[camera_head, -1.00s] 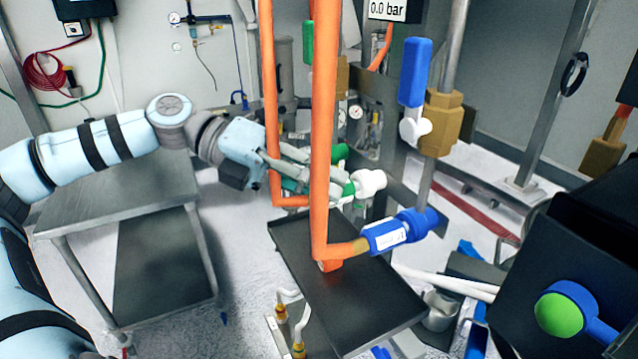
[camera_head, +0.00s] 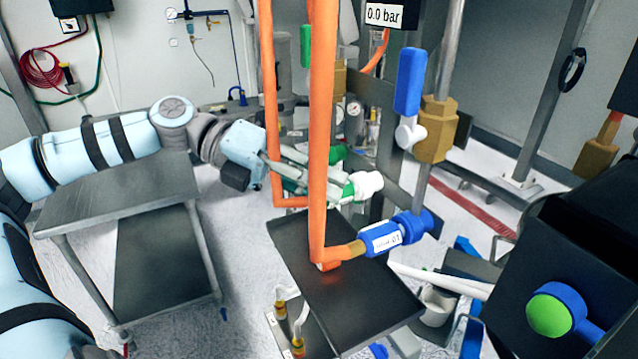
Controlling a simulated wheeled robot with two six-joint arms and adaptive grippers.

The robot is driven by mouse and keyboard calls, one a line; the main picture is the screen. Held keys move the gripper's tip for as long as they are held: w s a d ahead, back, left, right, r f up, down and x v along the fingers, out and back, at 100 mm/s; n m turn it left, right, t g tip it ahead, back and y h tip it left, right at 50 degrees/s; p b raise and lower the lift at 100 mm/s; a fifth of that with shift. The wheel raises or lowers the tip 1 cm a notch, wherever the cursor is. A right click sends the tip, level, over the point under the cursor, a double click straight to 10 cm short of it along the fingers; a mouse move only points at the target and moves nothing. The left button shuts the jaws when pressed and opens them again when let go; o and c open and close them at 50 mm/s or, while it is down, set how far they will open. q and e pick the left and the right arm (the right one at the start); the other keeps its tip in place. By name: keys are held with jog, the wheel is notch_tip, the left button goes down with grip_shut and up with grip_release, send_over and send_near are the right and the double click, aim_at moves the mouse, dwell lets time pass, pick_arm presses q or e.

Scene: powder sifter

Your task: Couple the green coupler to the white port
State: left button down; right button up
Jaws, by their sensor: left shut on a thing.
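My left gripper (camera_head: 334,182) reaches in from the left behind the orange hose, which hides part of its fingers. It is shut on the green coupler (camera_head: 348,191), of which only a small green part shows by the fingertips. The white port (camera_head: 369,185) is directly to the right of the coupler, roughly in line with it. The coupler's front end is at or very near the port; I cannot tell whether they are joined. My right gripper is not in view.
An orange hose (camera_head: 322,110) hangs in front and ends in a blue coupler (camera_head: 381,238) on a blue port (camera_head: 413,226). A dark tray table (camera_head: 365,305) stands below. A blue-handled valve (camera_head: 408,82) is to the right, and a grey metal table (camera_head: 110,195) at left.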

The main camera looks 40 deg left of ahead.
pick_arm(q)
jog(key=shift+r+p, duration=0.1)
jog(key=shift+p, duration=0.3)
jog(key=c, duration=1.2)
grip_release()
jog(key=shift+w, duration=0.1)
jog(key=shift+c, duration=0.2)
